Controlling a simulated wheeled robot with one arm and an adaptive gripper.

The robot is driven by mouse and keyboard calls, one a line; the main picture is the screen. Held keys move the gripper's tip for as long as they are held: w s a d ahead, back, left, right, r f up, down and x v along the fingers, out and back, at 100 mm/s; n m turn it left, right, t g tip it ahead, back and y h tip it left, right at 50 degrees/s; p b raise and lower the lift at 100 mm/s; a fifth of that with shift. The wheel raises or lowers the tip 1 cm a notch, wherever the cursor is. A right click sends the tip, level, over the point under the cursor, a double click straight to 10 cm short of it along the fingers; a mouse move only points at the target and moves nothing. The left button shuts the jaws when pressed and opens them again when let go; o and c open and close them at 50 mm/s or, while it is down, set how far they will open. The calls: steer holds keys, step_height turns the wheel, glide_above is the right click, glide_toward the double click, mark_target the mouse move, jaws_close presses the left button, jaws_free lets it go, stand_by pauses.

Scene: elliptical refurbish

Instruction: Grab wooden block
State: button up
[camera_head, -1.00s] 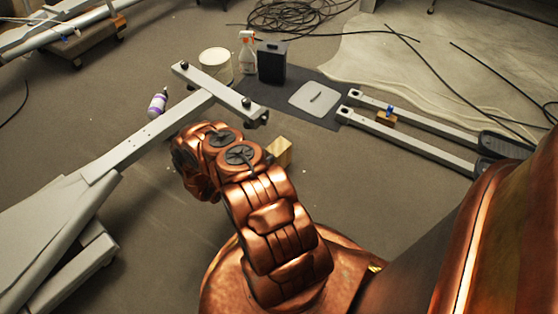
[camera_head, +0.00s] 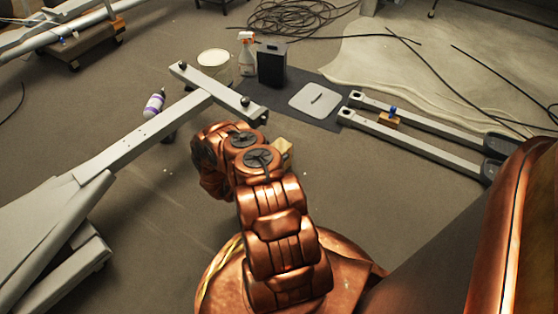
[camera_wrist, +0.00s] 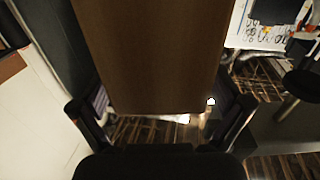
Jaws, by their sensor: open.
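A pale wooden block (camera_head: 285,152) lies on the floor just right of my arm's bend in the head view. Its left part is hidden behind my arm. In the wrist view a broad brown face, apparently the wooden block (camera_wrist: 150,55), fills the upper middle, very close to the camera. My gripper (camera_wrist: 162,112) is open, with one dark finger at each side of the brown face's lower end. I cannot tell whether either finger touches it. My gripper is hidden in the head view.
A grey T-shaped frame (camera_head: 150,128) lies left of my arm, its crossbar close by. A purple-labelled bottle (camera_head: 154,105) lies beyond it. A bucket (camera_head: 214,66), spray bottle (camera_head: 247,54) and black container (camera_head: 272,64) stand behind.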

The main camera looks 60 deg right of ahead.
steer(key=shift+s+d+r, duration=0.1)
steer(key=shift+d, duration=0.6)
steer(key=c, duration=1.8)
